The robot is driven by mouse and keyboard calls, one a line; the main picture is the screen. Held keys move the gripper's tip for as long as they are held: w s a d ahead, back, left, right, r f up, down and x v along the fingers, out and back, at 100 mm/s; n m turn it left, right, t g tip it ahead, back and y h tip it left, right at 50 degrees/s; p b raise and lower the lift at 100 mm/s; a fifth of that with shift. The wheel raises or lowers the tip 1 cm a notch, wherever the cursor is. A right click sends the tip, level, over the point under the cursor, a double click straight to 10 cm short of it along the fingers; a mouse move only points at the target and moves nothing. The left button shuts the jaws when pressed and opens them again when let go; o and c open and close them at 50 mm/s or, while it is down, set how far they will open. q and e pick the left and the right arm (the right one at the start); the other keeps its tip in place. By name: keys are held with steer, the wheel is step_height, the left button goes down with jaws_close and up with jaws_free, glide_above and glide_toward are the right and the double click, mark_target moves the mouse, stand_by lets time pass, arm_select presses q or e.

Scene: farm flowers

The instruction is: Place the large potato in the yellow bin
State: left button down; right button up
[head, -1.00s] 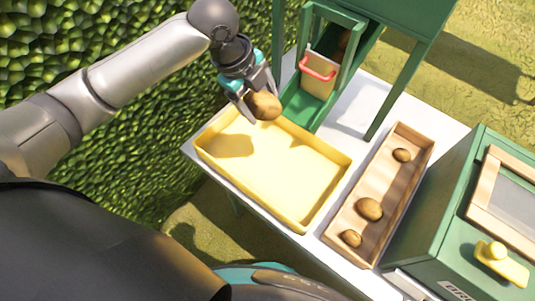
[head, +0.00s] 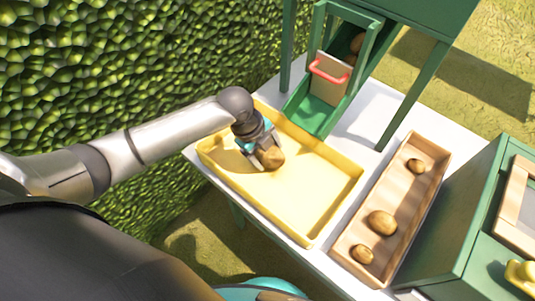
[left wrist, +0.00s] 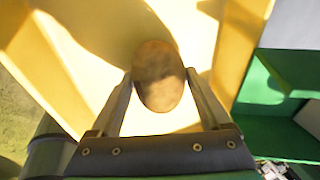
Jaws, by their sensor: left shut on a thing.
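The yellow bin (head: 318,217) is a shallow tray on the white table; its wall also shows in the left wrist view (left wrist: 240,40). My left gripper (head: 262,160) is over the left part of the bin, shut on a large brown potato (head: 272,157). In the left wrist view the potato (left wrist: 158,76) sits between the two fingertips, with the bin's yellow floor behind it. I cannot tell whether the potato touches the bin floor. No other potato shows in the bin. My right gripper is not in view.
A green chute (head: 322,108) with a red-handled gate (head: 331,70) stands behind the bin. A green box (head: 450,215) is at the right. A hedge (head: 110,60) rises at the left.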

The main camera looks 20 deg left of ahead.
arm_select(q)
steer(key=shift+f, duration=0.25)
jaws_free()
steer(key=shift+f, duration=0.1)
steer(key=p+v, duration=0.3)
steer(key=v, duration=0.9)
steer(key=shift+r, duration=0.2)
steer(key=shift+w, duration=0.1)
